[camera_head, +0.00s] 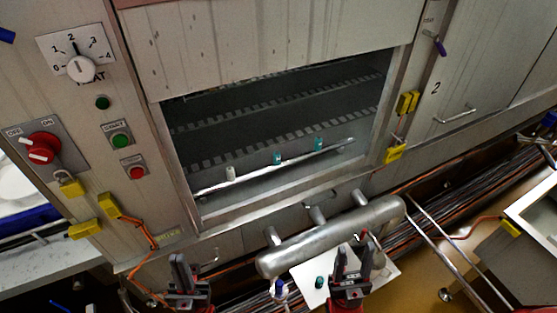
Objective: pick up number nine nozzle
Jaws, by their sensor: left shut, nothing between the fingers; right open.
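Several small nozzle-like pieces are in view, but I can read no number on any, so I cannot tell which is nozzle nine. On the spray bar inside the cabinet stand a white nozzle (230,173), a teal nozzle (277,158) and another teal nozzle (319,144). Lower down, a dark teal piece (320,282) is on a white sheet (303,274), and a blue-and-white piece (280,290) is at its left edge. My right gripper (353,256) is open and empty over the sheet, right of the teal piece. My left gripper (181,266) is shut and empty, further left.
A thick metal manifold pipe (330,236) with short stubs lies just beyond the sheet, close to my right gripper. The cabinet's front panel (270,45) is raised above the opening. Cable bundles (440,205) run along the floor at right. A control panel (75,60) is at left.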

